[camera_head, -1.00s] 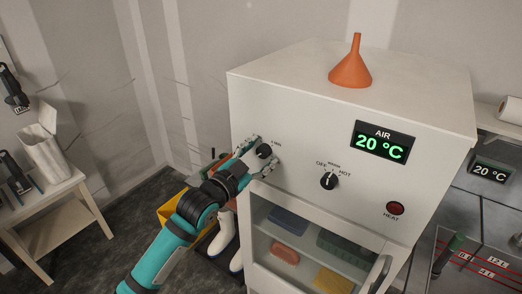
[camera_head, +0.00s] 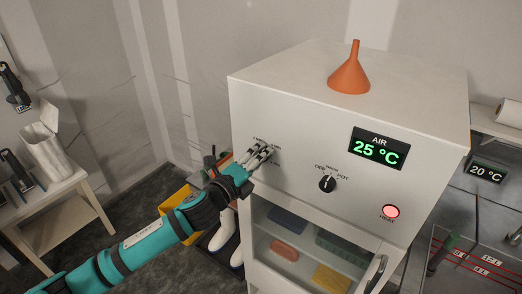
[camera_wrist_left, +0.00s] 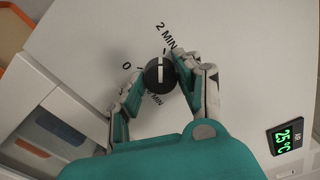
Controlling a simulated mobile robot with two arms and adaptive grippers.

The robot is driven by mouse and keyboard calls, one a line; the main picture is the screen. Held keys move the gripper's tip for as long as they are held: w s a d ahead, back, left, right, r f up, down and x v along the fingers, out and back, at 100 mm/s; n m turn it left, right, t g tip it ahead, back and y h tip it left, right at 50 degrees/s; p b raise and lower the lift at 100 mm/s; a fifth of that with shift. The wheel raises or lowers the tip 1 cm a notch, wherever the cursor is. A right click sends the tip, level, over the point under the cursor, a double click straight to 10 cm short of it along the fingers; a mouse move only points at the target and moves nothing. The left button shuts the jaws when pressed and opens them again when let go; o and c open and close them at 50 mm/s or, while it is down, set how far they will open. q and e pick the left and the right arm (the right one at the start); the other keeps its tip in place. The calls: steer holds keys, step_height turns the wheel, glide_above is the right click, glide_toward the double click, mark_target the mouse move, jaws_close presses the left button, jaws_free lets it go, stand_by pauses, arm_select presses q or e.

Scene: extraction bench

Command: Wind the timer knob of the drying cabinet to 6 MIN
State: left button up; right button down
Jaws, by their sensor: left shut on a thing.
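The drying cabinet (camera_head: 300,120) is a white box with a glass door. Its timer knob (camera_wrist_left: 159,74) is round and black with a white pointer line, which points up in the left wrist view, near the "2 MIN" mark. A "0" mark lies left of it, and another "MIN" label below is partly hidden. My left gripper (camera_head: 264,153) is shut on the timer knob, with fingers on both sides of it; in the head view they hide the knob. My right gripper is not in view.
The cabinet's display (camera_head: 378,148) reads AIR 25 °C. The red HEAT lamp (camera_head: 390,212) is lit. A black selector knob (camera_head: 327,183) sits between OFF and HOT. An orange funnel (camera_head: 349,75) stands on top. White boots (camera_head: 222,230) stand beside the cabinet.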

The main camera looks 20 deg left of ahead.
arm_select(q)
steer(key=m, duration=1.6)
steer(key=shift+f, duration=0.1)
steer(key=o, duration=1.2)
steer(key=shift+c, duration=0.2)
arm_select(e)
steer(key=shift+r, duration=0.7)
arm_select(q)
steer(key=shift+d, duration=0.1)
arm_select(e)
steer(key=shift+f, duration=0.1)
